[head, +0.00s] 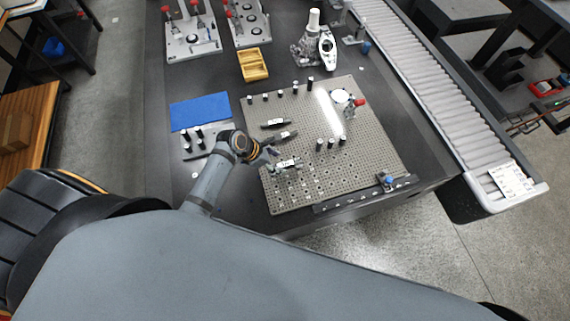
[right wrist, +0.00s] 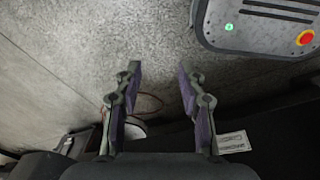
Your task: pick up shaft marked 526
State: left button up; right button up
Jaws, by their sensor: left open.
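Three dark shafts with white labels lie on the perforated plate (head: 365,150) in the head view: a far shaft (head: 275,123), a middle shaft (head: 287,136) and a near shaft (head: 289,164). Their markings are too small to read, so I cannot tell which is 526. My left gripper (head: 270,157) is open, just left of the near shaft and close to the plate's left edge. Whether it touches the shaft is unclear. My right gripper (right wrist: 159,72) is open and empty over the floor in the right wrist view.
Small dark posts stand on the plate around the shafts. A blue mat (head: 200,111) and a small pegged plate (head: 190,146) lie left of it. A yellow tray (head: 253,64) stands behind. A roller conveyor (head: 430,85) runs along the right.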

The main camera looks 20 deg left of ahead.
aim_at(284, 164)
pick_arm(q)
jog(key=x, duration=0.2)
jog(key=shift+w+d+f, duration=0.1)
jog(key=shift+d+f, duration=0.2)
jog(key=shift+w+d+f, duration=0.15)
jog(key=shift+f, duration=0.25)
jog(key=shift+r, duration=0.1)
jog(key=c, duration=0.4)
grip_shut()
pick_arm(e)
jog(key=shift+s, duration=0.7)
